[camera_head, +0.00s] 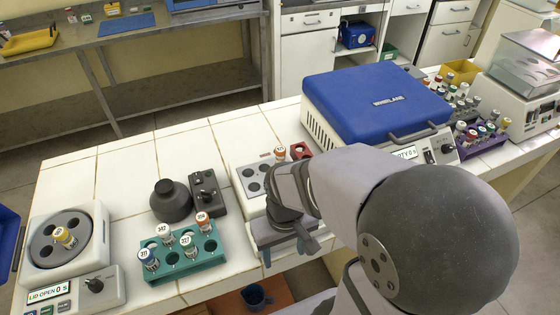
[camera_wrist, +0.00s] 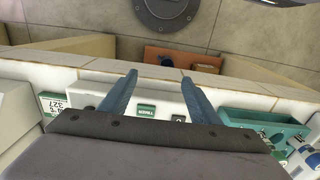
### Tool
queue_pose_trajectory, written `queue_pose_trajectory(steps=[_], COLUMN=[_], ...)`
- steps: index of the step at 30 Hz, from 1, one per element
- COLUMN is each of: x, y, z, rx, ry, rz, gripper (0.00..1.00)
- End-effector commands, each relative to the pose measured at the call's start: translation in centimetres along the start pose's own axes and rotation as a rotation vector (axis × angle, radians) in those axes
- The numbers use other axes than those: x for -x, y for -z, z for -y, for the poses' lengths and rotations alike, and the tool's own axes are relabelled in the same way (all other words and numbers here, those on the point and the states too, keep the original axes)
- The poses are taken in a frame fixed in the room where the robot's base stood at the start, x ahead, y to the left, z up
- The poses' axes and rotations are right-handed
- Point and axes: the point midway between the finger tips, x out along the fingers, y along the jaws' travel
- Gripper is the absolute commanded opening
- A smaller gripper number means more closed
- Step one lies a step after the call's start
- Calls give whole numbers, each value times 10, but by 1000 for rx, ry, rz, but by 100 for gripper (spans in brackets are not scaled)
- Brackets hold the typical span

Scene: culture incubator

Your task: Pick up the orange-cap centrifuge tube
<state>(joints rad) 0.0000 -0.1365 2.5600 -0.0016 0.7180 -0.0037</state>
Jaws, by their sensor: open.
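A tube with an orange cap (camera_head: 280,152) stands upright in the white block with round wells (camera_head: 245,180), behind my gripper. Another tube with an orange-red cap (camera_head: 203,218) stands in the teal rack (camera_head: 212,262), to the left of my gripper; I cannot tell which is the one named. My gripper (camera_head: 290,250) is over the front of the white block, near the bench edge. In the wrist view my gripper (camera_wrist: 157,78) shows two blue fingers apart, with nothing between them. The teal rack shows at the right there (camera_wrist: 262,117).
A small centrifuge (camera_head: 62,270) with a yellow-capped tube is at the left, beside a dark vortex mixer (camera_head: 172,205). A large blue-lidded centrifuge (camera_head: 375,100) stands behind my arm. Bare white bench (camera_head: 115,190) lies at the left rear.

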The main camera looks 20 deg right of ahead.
Motion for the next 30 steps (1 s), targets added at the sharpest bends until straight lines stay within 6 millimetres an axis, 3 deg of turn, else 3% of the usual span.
queue_pose_trajectory(steps=[2, 3, 4, 14, 23, 26, 29, 30], x=[0, 0, 0, 3, 34, 54, 79, 88], y=[0, 0, 0, 0, -10, 2, 41, 64], z=[0, 0, 0, 0, -4, -9, -23, -31], rx=[0, 0, 0, -1, -22, -30, -4, 1], ry=[0, 0, 0, 0, 1, -2, -37, -60], rz=[0, 0, 0, 0, 70, 88, 58, 27], gripper=[57, 47, 45, 45, 45, 45, 45, 45])
